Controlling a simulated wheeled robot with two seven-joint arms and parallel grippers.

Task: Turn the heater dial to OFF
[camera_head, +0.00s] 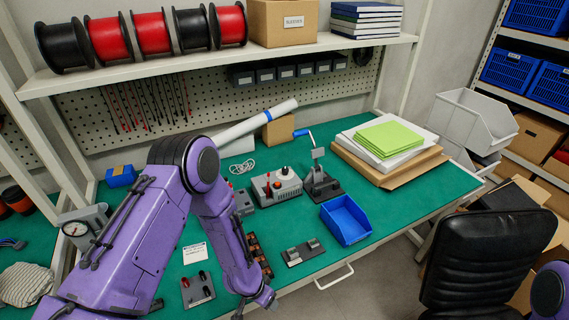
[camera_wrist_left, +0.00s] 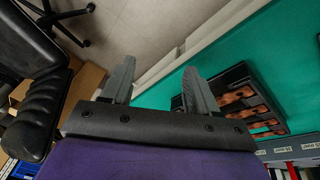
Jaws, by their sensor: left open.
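A grey box-shaped unit (camera_head: 277,188) with a dark round knob on top and red parts at its left side stands on the green bench mat, right of my left arm. It looks like the heater, but the dial's setting is too small to read. My left gripper (camera_head: 262,303) is low at the bench's front edge, well in front of the unit and apart from it. In the left wrist view the two grey fingers (camera_wrist_left: 158,85) are spread with nothing between them. The heater unit cannot be made out in that view. My right gripper is out of frame.
A black tray of copper pieces (camera_wrist_left: 245,100) lies close beside my left gripper. A blue bin (camera_head: 346,220), a lever press (camera_head: 319,180) and a small dark fixture (camera_head: 304,251) stand nearby. A black chair (camera_head: 490,260) is at the right.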

